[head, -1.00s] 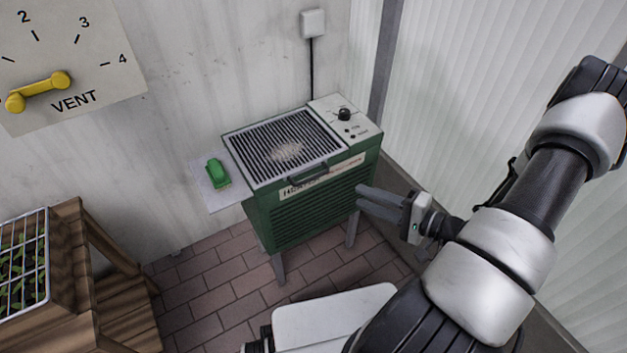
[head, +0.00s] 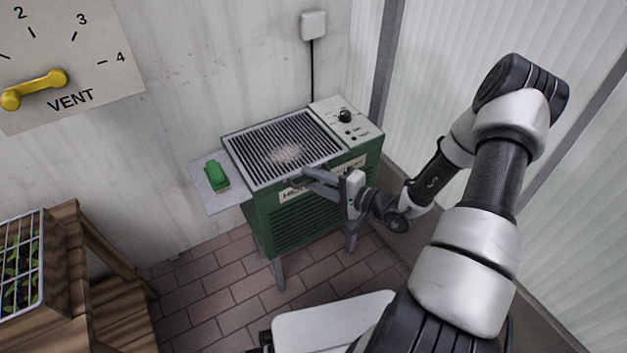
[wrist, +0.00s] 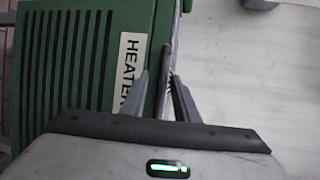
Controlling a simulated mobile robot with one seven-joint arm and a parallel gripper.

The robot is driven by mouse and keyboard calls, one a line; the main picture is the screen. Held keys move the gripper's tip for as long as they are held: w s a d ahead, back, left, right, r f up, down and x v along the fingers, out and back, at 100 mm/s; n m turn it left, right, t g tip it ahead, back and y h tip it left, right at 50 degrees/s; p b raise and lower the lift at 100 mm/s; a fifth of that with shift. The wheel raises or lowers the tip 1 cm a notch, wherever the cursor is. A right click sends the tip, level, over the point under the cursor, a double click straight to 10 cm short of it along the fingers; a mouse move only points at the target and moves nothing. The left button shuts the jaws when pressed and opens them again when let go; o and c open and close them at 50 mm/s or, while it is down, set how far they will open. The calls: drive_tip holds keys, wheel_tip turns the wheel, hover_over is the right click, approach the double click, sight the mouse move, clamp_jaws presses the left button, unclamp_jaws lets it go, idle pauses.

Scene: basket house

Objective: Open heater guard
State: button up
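The heater guard (head: 270,150), a flat slatted metal grille, lies flat and closed on top of the green heater (head: 300,218). Its dark front handle is largely hidden by my fingers in the head view. In the wrist view the handle (wrist: 165,62) shows as a dark bar along the heater's edge, beside the HEATER label (wrist: 130,72). My gripper (head: 306,181) is at the heater's front top edge, by the handle. In the wrist view its fingers (wrist: 160,88) are apart, one on each side of the handle's line. Contact cannot be told.
A control panel with a black knob (head: 345,116) is right of the grille. A side shelf (head: 212,199) holds a green object (head: 215,175). A wooden bench (head: 65,255) stands at left. A vent dial (head: 75,60) is on the wall. Brick floor lies in front.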

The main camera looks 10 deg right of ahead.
drive_tip(key=shift+a, duration=0.1)
clamp_jaws()
